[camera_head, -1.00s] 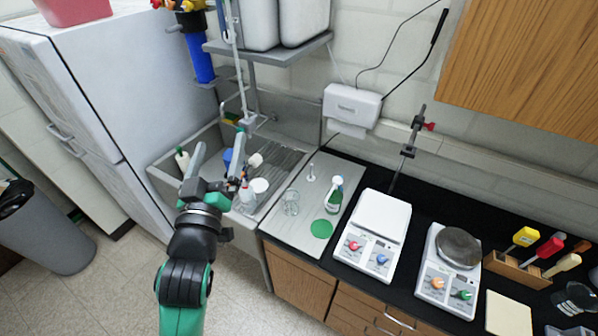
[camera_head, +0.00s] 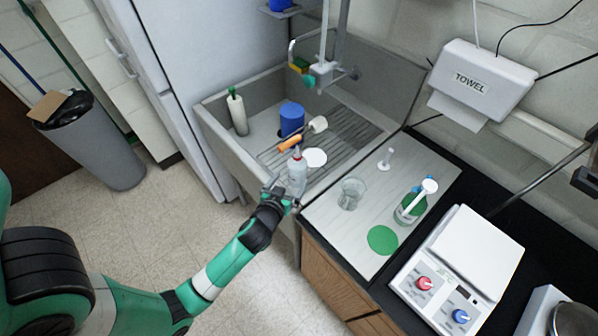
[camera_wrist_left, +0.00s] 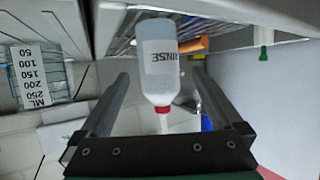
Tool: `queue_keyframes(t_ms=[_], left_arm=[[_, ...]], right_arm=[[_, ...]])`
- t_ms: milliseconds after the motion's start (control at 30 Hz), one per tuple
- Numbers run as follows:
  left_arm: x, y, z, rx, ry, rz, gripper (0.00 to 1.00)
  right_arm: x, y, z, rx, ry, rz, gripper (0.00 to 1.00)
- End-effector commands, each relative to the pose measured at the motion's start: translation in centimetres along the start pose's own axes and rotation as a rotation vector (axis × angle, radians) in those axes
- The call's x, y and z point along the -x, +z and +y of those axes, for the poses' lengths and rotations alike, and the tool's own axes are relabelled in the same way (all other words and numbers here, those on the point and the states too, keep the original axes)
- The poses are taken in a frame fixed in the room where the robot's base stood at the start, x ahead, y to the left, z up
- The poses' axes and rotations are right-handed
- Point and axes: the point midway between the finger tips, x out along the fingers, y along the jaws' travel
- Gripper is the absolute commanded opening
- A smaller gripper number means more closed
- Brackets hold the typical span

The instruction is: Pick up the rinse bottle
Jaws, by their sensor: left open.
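The rinse bottle (camera_head: 297,176) is a white squeeze bottle at the front edge of the sink's drain rack. In the left wrist view the rinse bottle (camera_wrist_left: 161,62) appears upside down, with a RINSE label, red collar and pale nozzle. My left gripper (camera_head: 284,194) is at the sink's front edge, close to the bottle. In the left wrist view its two fingers are spread open, with the bottle showing between them. I cannot tell whether either finger touches it. My right gripper is not in view.
The sink (camera_head: 222,140) holds a white bottle with a green top (camera_head: 237,112), a blue container (camera_head: 291,118) and an orange-handled brush (camera_head: 290,144). A glass beaker (camera_head: 351,193) and a green-labelled bottle (camera_head: 410,206) stand on the drainboard to the right. A grey bin (camera_head: 95,145) stands left.

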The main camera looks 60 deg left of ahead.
Motion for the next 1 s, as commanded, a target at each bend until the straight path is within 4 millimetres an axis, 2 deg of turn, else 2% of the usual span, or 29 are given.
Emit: queue_keyframes(t_ms=[100,200,467,767,1000], left_arm=[[-2.6,0.0,-0.1,0.002,-0.004,0.000,1.00],[-4.2,0.0,0.0,0.001,-0.002,0.001,1.00],[-5.5,0.1,0.0,0.001,-0.001,0.001,1.00],[-9.9,0.5,0.2,0.001,-0.001,0.001,1.00],[-10.2,0.3,0.2,0.000,0.000,0.001,1.00]], right_arm=[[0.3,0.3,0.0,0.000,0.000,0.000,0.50],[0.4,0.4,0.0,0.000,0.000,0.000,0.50],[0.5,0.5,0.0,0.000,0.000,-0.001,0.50],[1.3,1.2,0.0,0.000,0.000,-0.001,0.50],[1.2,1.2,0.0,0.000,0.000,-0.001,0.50]])
